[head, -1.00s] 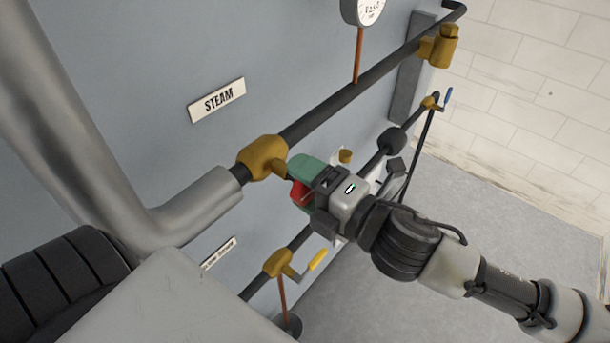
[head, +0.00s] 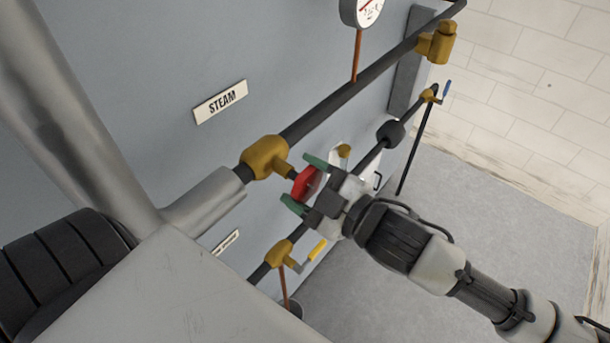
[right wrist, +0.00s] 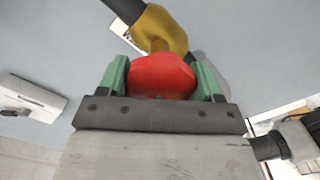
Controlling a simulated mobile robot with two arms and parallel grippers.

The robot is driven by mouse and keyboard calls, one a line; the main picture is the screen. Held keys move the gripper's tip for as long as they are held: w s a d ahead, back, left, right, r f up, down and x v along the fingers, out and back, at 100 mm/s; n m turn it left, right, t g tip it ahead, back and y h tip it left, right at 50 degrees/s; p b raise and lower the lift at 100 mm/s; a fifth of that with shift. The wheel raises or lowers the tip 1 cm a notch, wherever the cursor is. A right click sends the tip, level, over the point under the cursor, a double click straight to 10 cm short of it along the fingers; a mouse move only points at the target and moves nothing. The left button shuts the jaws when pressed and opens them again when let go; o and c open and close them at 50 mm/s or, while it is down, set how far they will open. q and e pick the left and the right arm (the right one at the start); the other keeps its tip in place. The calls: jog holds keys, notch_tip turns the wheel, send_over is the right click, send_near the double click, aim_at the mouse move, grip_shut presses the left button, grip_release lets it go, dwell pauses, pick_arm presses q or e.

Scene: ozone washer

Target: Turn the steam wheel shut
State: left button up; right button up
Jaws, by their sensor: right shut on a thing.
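The red steam wheel (head: 306,183) sits on the stem of a brass valve (head: 264,157) on the dark pipe, below and right of the STEAM label (head: 221,102). My right gripper (head: 304,183) is shut on the wheel, with one green finger on each side of its rim. In the right wrist view the red wheel (right wrist: 161,76) fills the space between the green fingers, with the brass valve (right wrist: 160,28) behind it. My left gripper is not in view.
A lower brass valve with a yellow lever (head: 317,249) is close below my right gripper. A gauge (head: 362,12) and another brass fitting (head: 438,42) are higher up. A blue-handled valve (head: 446,88) is to the right. The floor at right is clear.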

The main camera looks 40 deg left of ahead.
jog(key=m, duration=0.3)
jog(key=shift+m, duration=0.3)
jog(key=shift+f+m+p, duration=0.1)
jog(key=shift+m+p, duration=0.25)
jog(key=shift+m, duration=1.15)
jog(key=o, duration=0.9)
jog(key=shift+o, duration=0.2)
jog(key=shift+d, duration=0.1)
jog(key=d+b, duration=0.4)
jog(key=d, duration=0.6)
jog(key=shift+s+d, duration=0.3)
jog(key=shift+s, duration=0.15)
